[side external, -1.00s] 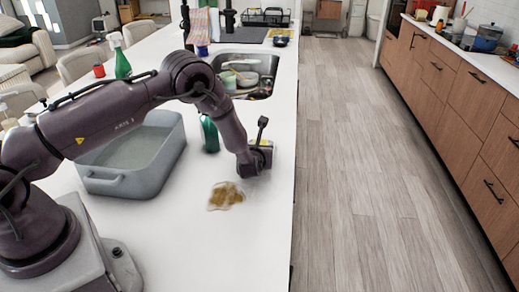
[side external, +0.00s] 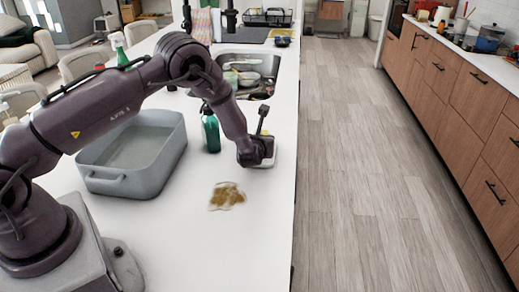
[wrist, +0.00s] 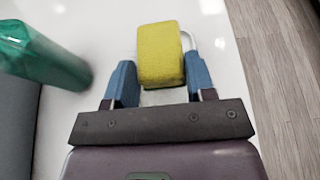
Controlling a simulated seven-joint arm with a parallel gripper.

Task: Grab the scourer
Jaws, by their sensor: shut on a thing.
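The scourer is a yellow block (wrist: 160,55) in the wrist view, between the two blue fingers of my gripper (wrist: 160,84). The fingers are shut on its two sides and its far part sticks out past them. In the side view my gripper (side external: 262,160) is low over the white counter near its right edge; the scourer is mostly hidden there. A white curved piece (wrist: 190,40) shows just right of the scourer in the wrist view; I cannot tell what it is.
A green bottle (side external: 211,131) stands just left of my gripper. A grey basin (side external: 178,150) is farther left. A brown spill (side external: 227,196) lies on the counter nearer the camera. The sink (side external: 262,62) with dishes is behind. The counter's right edge is close.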

